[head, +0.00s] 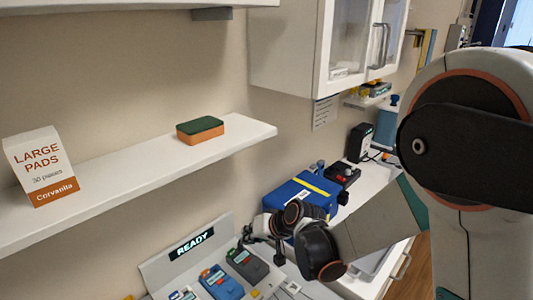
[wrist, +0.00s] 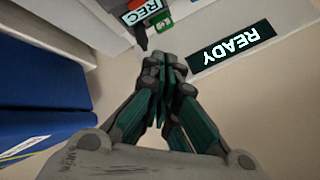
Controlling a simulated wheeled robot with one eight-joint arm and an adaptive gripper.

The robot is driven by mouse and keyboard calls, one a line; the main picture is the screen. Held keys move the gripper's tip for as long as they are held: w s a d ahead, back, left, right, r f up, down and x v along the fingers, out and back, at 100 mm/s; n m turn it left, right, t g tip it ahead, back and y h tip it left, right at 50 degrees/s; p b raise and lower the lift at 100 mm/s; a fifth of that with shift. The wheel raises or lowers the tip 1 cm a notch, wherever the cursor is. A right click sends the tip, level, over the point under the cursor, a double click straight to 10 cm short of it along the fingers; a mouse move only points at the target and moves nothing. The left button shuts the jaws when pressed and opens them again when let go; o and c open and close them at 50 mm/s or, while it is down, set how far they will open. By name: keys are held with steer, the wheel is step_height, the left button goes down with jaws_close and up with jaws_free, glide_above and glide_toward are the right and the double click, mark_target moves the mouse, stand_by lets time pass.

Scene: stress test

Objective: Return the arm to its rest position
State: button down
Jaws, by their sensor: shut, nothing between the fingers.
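My gripper (wrist: 163,72) is shut and empty in the wrist view, its dark fingers with green pads meeting at the tips. In that view its tips point toward a grey panel with a READY sign (wrist: 232,46). In the head view my arm comes in from the right and bends down toward the counter. Its far end is in front of the blue case (head: 291,193), and the fingers are hard to make out there.
A white wall shelf (head: 115,162) holds a LARGE PADS box (head: 41,164) and a green-and-orange sponge (head: 200,130). Below stands a READY panel (head: 192,243) with a blue device (head: 221,282) and a dark device (head: 248,265). White cabinets (head: 285,50) hang above the counter.

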steer(key=s+d+r+h, duration=0.2)
steer(key=s+d+r, duration=0.25)
steer(key=d, duration=0.25)
steer(key=s+d+r+m+t+h+b, duration=0.1)
steer(key=s+d+r, duration=0.35)
steer(key=d, duration=0.25)
steer(key=s+d+r+h, duration=0.2)
steer(key=s+d+r, duration=0.25)
steer(key=d, duration=0.25)
steer(key=s+d+f+h, duration=0.1)
steer(key=s+d+h, duration=0.1)
steer(key=s+d, duration=0.4)
steer(key=s, duration=0.4)
steer(key=shift+d+m+t+b, duration=0.35)
steer(key=shift+m+t+b, duration=0.05)
stand_by(0.5)
